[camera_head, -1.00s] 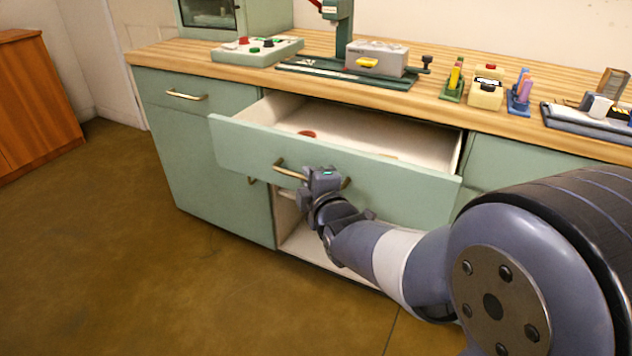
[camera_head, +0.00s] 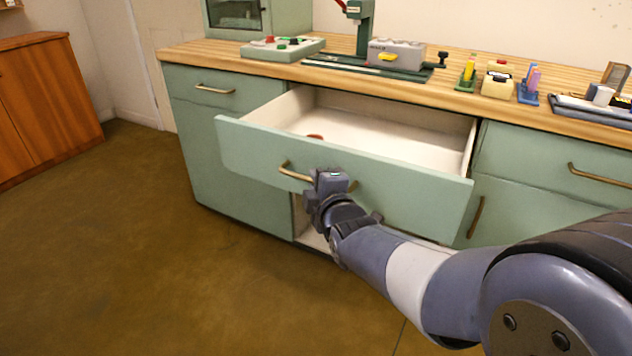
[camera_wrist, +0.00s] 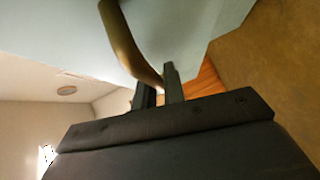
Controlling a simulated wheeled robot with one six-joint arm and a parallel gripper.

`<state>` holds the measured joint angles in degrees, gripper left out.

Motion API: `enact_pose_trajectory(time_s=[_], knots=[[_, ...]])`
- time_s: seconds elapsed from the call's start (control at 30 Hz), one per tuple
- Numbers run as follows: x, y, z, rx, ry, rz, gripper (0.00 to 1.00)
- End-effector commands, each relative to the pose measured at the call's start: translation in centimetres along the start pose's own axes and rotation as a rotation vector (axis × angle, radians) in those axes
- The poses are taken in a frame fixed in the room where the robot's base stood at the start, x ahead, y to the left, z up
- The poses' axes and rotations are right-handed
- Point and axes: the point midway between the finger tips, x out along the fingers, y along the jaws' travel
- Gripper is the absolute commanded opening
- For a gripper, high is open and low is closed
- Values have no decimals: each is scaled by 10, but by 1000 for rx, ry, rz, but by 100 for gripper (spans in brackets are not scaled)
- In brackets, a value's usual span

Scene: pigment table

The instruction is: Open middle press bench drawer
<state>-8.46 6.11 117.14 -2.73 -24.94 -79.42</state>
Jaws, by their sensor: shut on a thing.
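The middle drawer (camera_head: 240,145) of the green press bench stands well out from the cabinet, and its pale interior shows. Its brass handle (camera_head: 292,173) runs across the front panel. My gripper (camera_head: 322,184) is at the handle and hides part of it. In the wrist view, the handle (camera_wrist: 122,40) curves down to the two dark fingers (camera_wrist: 158,88), which are shut on it. A small reddish round thing (camera_head: 315,137) lies inside the drawer at the left. The fingertips are hidden in the head view.
The wooden bench top (camera_head: 190,50) carries a green press (camera_head: 362,30), a control box (camera_head: 283,48), a grey box (camera_head: 397,53) and small holders. Closed drawers flank the open one. An orange wooden cabinet (camera_head: 45,105) stands far left. The brown floor (camera_head: 150,270) in front is clear.

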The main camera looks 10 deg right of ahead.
Motion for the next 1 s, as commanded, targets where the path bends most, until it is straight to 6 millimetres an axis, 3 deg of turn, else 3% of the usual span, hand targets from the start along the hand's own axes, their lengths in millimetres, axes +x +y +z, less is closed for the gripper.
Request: enact_pose_trajectory(time_s=[0.07, 0.1, 0.33, 0.67, 1.0], knots=[[0, -1, 1, 1, -1, -2, 0], [0, -1, 1, 1, -1, -2, 14], [0, 0, 0, 0, -1, -1, 32], [-4, 1, 0, 0, 0, 0, 32], [-57, 3, 0, 0, 0, 2, 32]])
